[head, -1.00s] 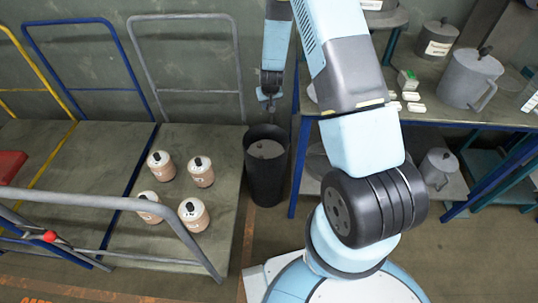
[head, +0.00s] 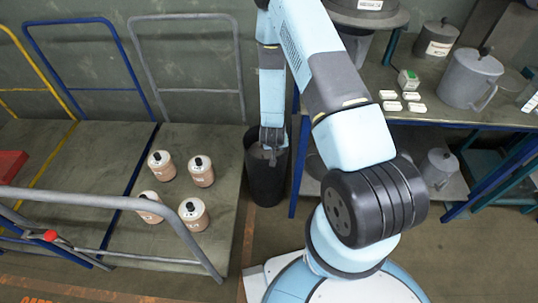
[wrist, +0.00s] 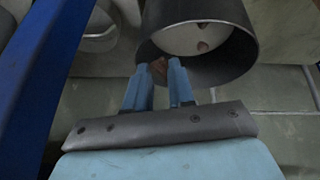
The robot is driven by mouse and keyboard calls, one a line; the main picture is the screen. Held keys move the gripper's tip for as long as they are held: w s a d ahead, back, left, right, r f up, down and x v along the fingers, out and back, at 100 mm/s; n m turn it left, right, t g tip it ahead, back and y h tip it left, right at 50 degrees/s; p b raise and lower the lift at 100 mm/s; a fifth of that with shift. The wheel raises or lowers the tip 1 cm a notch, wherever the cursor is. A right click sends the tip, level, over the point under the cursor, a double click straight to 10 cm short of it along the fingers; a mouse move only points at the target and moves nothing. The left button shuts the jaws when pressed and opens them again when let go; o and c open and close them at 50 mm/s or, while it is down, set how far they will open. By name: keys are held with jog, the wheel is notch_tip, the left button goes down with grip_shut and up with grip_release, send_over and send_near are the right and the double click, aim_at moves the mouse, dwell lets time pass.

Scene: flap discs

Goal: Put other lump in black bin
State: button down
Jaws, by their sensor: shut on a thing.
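The black bin (head: 265,183) stands on the floor between the grey trolley and the workbench. In the wrist view the bin (wrist: 240,62) is seen into its mouth, with a pale round surface inside (wrist: 178,38) and small brownish spots (wrist: 202,47) on it. My gripper (head: 272,152) points down at the bin's mouth. In the wrist view its blue fingers (wrist: 160,68) are shut on a small brownish lump (wrist: 158,64), mostly hidden between the tips. I cannot tell how far below the rim the fingertips are.
Several pinkish canisters (head: 201,172) with black tops stand on the grey trolley (head: 220,150) left of the bin. The workbench (head: 440,113) on the right carries small white blocks (head: 402,101), a green-and-white box (head: 408,80) and a grey can (head: 470,80).

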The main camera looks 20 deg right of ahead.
jog(key=s+r+m, duration=0.1)
jog(key=s, duration=0.3)
jog(key=w+f, duration=0.3)
jog(key=w, duration=0.1)
jog(key=w+f, duration=0.3)
jog(key=w, duration=0.2)
jog(key=w+f, duration=0.3)
jog(key=w, duration=0.1)
jog(key=shift+w+d+f, duration=0.2)
jog(key=shift+f, duration=1.55)
jog(key=shift+f, duration=0.65)
jog(key=c, duration=1)
grip_release()
jog(key=shift+o, duration=0.2)
